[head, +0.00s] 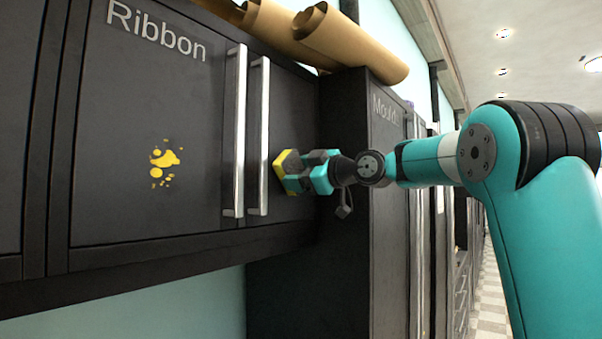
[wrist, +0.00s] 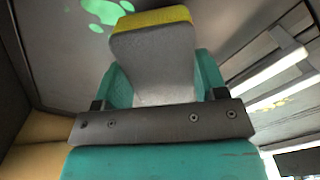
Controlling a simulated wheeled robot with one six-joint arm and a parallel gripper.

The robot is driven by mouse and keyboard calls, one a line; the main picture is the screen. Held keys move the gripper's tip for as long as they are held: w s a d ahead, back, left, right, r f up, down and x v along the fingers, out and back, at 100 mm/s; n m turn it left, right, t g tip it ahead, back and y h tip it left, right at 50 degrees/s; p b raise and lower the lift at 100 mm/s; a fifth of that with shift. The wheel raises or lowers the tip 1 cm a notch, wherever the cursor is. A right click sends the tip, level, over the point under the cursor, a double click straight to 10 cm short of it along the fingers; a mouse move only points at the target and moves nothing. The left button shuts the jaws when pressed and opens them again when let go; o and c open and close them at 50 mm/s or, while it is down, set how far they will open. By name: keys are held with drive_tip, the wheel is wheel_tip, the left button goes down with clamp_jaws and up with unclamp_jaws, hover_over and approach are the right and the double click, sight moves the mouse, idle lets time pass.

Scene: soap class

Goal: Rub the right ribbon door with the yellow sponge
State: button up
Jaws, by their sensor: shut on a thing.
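The yellow sponge (head: 280,161) is in my gripper (head: 303,172), at the right ribbon door (head: 288,105). In the wrist view the sponge (wrist: 152,58) has a grey body and a yellow end facing the door; the teal fingers of my gripper (wrist: 163,82) are shut on its sides. A green stain (wrist: 105,10) shows on the door just beyond the sponge's yellow end. The head view does not show this stain. I cannot tell whether the sponge touches the door.
The left ribbon door (head: 120,120) carries a yellow stain (head: 163,165). Two long vertical handles (head: 236,130) stand out between the doors, left of my gripper. A tall dark cupboard (head: 340,240) juts out at right. Brown rolls (head: 345,42) lie on top.

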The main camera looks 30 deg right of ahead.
drive_tip(key=shift+x, duration=0.95)
idle(0.4)
